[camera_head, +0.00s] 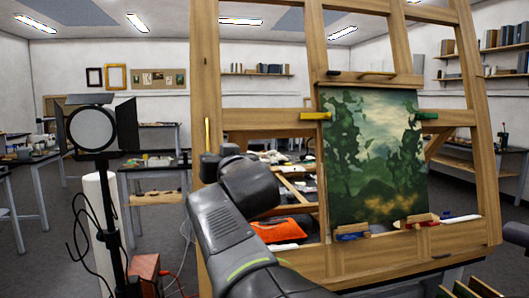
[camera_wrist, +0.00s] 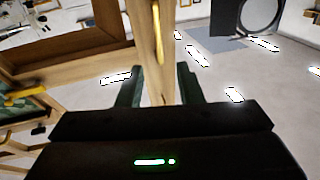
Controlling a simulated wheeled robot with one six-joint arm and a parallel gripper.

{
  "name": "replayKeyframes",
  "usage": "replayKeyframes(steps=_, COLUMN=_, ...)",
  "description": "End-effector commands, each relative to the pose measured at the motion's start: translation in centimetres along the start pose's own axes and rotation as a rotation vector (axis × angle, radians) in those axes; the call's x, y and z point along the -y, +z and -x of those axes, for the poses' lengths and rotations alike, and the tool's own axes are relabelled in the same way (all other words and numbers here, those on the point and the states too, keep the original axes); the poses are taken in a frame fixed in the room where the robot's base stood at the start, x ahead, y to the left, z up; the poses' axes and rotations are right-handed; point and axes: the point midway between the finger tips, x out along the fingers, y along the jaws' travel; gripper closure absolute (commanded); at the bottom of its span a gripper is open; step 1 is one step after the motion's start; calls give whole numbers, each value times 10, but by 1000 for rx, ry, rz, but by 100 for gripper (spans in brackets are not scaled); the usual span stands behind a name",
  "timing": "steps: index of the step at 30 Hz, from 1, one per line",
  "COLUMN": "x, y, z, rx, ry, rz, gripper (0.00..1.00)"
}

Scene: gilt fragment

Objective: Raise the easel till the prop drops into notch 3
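The wooden easel (camera_head: 205,80) stands large at centre and right in the head view. It bears a green landscape painting (camera_head: 372,150). A yellow stick-like piece (camera_head: 207,136) is on its left upright and also shows in the wrist view (camera_wrist: 158,35). In the head view my arm reaches in front of the easel, and my fingers cannot be made out. In the wrist view my gripper (camera_wrist: 160,82) has its two dark fingers apart, with a wooden upright (camera_wrist: 143,30) showing between them. I cannot tell whether they touch it. The prop and notches cannot be made out.
A studio lamp (camera_head: 92,128) on a black stand is close on the left and also appears in the wrist view (camera_wrist: 262,15). A red box (camera_head: 144,268) and cables are low beside it. Tables (camera_head: 155,168) stand behind.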

Motion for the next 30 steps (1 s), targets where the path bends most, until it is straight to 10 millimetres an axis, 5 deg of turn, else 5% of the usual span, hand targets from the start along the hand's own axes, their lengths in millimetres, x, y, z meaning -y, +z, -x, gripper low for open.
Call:
replayKeyframes(steps=14, x=0, y=1, z=-3, rx=1, ry=0, rz=0, gripper=67)
replayKeyframes(steps=30, x=0, y=2, z=-82, rx=1, ry=0, rz=0, gripper=67)
